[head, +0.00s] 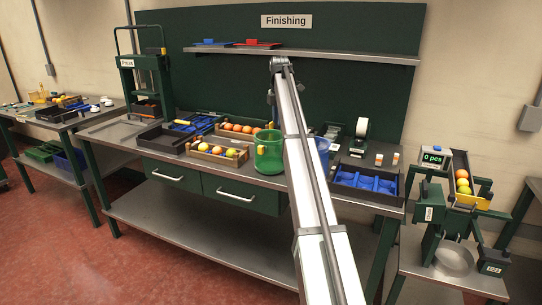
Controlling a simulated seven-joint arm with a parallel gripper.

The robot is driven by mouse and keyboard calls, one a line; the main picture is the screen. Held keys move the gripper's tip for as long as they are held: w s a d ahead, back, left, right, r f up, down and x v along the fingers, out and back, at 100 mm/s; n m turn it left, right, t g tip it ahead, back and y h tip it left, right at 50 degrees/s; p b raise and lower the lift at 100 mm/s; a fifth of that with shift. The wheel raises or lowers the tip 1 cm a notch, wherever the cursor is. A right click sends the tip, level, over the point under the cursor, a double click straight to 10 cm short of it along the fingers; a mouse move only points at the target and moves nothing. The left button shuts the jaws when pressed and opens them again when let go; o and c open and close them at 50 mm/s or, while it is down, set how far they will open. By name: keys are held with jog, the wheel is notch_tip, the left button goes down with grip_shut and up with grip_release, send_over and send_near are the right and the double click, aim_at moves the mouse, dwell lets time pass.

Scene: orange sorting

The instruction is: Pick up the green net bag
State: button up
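A green, see-through, open-topped holder (268,152) stands on the workbench, just left of my arm in the head view. It is the only thing here that could be the green net bag, but I cannot make out any mesh. Its right edge is close to my arm's outline. My arm rises from the bottom of the picture to a joint above the bench. My gripper does not show; it may be hidden behind the arm.
Wooden crates of oranges (217,152) and a black tray (164,138) lie left of the green holder. A blue holder (323,150) stands partly behind my arm. A blue-lined tray (366,184) lies right. A counting machine (434,158) stands far right.

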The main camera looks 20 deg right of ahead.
aim_at(275, 153)
notch_tip(275, 153, down, 14)
jog(key=shift+r, duration=0.15)
dwell(0.7)
jog(key=shift+s+a, duration=0.1)
jog(key=shift+c, duration=0.4)
grip_shut()
